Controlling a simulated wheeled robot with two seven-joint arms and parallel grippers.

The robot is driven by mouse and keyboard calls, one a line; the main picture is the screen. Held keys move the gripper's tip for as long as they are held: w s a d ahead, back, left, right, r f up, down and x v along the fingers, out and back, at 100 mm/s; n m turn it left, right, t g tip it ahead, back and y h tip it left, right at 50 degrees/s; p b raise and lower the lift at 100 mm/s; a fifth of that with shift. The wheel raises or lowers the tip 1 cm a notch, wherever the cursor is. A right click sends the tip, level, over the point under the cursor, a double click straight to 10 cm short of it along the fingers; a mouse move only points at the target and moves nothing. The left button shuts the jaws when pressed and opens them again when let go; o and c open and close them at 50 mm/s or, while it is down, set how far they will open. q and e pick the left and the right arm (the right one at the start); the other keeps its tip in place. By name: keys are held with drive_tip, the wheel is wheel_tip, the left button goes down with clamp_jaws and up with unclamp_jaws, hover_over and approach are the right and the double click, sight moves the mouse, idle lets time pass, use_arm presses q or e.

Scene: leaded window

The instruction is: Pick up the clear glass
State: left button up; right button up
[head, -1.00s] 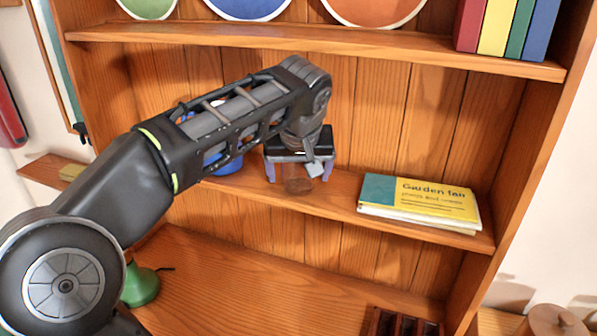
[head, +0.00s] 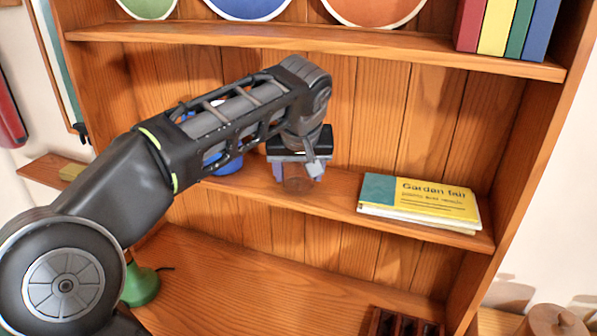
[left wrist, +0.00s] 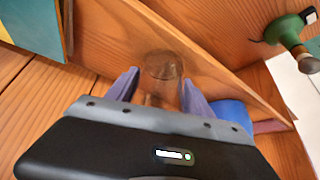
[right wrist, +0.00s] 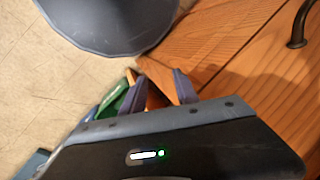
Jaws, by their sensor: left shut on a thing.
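The clear glass (head: 298,181) is at the middle shelf of the wooden cabinet, see-through and faint against the wood. My left gripper (head: 297,175) reaches down over it and is shut on it, with one finger on each side. In the left wrist view the glass (left wrist: 162,72) shows between the two purple fingers. I cannot tell whether its base touches the shelf. My right gripper (right wrist: 157,78) shows only in its own wrist view, low beside wood and tiled floor, with its fingers apart and nothing between them.
A yellow and teal book stack (head: 420,205) lies on the same shelf (head: 345,194), to the right. A blue object (head: 228,164) stands left of the glass, partly behind my arm. The upper shelf (head: 400,45) is above. A green object (head: 142,285) stands below.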

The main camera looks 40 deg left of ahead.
use_arm(q)
drive_tip(key=shift+c, duration=0.5)
drive_tip(key=shift+s+r, duration=0.1)
drive_tip(key=shift+r, duration=0.1)
drive_tip(key=shift+r+b, duration=0.25)
drive_tip(key=shift+b, duration=0.15)
wheel_tip(320, 180, up, 4)
drive_tip(key=shift+f, duration=0.15)
drive_tip(key=s+d+r+p, duration=0.1)
drive_tip(key=s+d+p, duration=0.1)
drive_tip(key=s, duration=0.7)
drive_tip(key=s+d+r+p, duration=0.1)
drive_tip(key=s+d, duration=0.3)
drive_tip(key=s, duration=0.6)
drive_tip(key=shift+r+p, duration=0.25)
drive_tip(key=shift+p, duration=0.55)
drive_tip(key=shift+w+f, duration=0.1)
drive_tip(key=shift+w, duration=0.05)
